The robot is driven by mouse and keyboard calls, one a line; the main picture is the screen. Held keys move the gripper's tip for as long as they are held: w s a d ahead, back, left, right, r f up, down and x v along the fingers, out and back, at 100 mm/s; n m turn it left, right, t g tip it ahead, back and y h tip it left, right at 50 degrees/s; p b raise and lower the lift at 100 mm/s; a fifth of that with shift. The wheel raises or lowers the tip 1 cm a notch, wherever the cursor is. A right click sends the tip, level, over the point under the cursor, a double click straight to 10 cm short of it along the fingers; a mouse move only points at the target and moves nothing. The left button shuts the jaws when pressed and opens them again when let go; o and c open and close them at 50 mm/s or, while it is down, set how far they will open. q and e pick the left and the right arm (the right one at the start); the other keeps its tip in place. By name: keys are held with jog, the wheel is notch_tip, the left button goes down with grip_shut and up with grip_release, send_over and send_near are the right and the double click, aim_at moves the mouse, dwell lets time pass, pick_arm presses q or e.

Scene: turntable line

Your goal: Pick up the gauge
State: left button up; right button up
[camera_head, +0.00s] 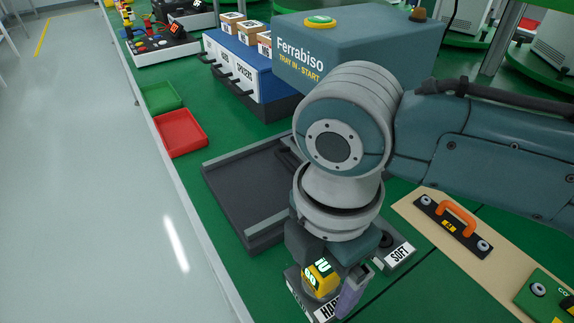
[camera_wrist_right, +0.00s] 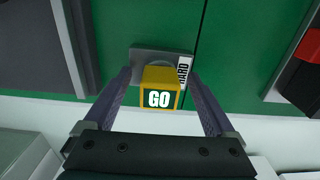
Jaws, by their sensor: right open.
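The gauge is a yellow block with a green GO label. It stands on a grey stand marked HARD (camera_head: 298,289), low in the head view (camera_head: 318,277). In the right wrist view the gauge (camera_wrist_right: 160,88) sits between the fingers, on the stand (camera_wrist_right: 143,56). My right gripper (camera_wrist_right: 158,80) is open, with one finger on each side of the gauge and visible gaps to it. In the head view my right gripper (camera_head: 332,270) is above and around the gauge, and my wrist hides part of it. My left gripper is not in view.
A stand marked SOFT (camera_head: 400,254) is close to the right gripper. A dark tray bed (camera_head: 226,184) lies to the left, and a Ferrabiso machine (camera_head: 350,40) stands behind. A board (camera_head: 408,206) carries an orange-handled plate (camera_head: 458,216). Red (camera_head: 180,132) and green (camera_head: 160,97) trays line the edge.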

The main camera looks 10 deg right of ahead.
grip_shut()
dwell(0.7)
